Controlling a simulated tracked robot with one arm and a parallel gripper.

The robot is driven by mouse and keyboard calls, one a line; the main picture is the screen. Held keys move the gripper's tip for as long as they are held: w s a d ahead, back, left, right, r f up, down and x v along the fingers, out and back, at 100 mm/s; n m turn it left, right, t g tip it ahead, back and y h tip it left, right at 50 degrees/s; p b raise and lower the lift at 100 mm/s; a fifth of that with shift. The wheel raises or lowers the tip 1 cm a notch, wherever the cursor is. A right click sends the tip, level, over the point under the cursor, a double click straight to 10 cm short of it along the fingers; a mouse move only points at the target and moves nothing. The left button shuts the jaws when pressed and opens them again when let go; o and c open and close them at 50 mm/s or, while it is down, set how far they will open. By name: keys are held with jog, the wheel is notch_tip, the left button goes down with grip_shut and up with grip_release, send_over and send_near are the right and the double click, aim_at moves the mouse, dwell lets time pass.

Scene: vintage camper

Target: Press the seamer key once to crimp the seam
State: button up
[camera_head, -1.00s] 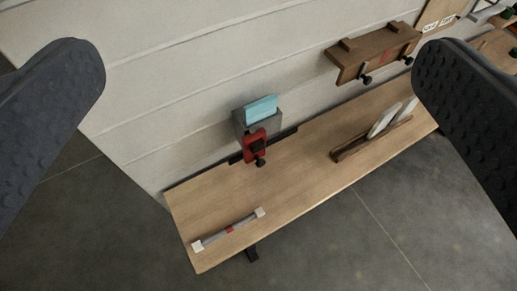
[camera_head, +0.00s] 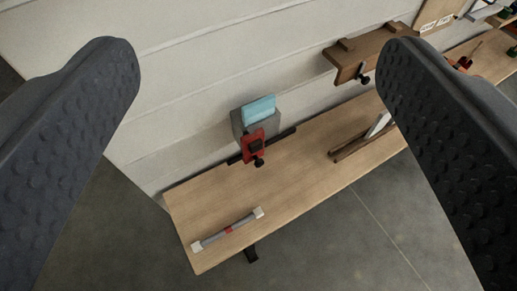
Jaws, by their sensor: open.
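A grey box-like device with a light blue top (camera_head: 259,110) and a red front (camera_head: 253,143) stands on the wooden bench against the wall. A dark key-like part (camera_head: 256,146) and a black knob (camera_head: 259,162) sit on the red front; I cannot tell for sure that this is the seamer. My gripper (camera_head: 248,62) is open and empty, its two dark studded fingers at the left and right of the view. The device shows between the fingers, farther off, and nothing touches it.
A grey bar with white ends and a red band (camera_head: 228,230) lies at the bench's (camera_head: 195,205) near left end. A wooden rack (camera_head: 350,148) stands to the right, partly behind the right finger. A brown shelf (camera_head: 365,52) is on the wall. Bare bench lies between.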

grip_shut()
dwell(1.4)
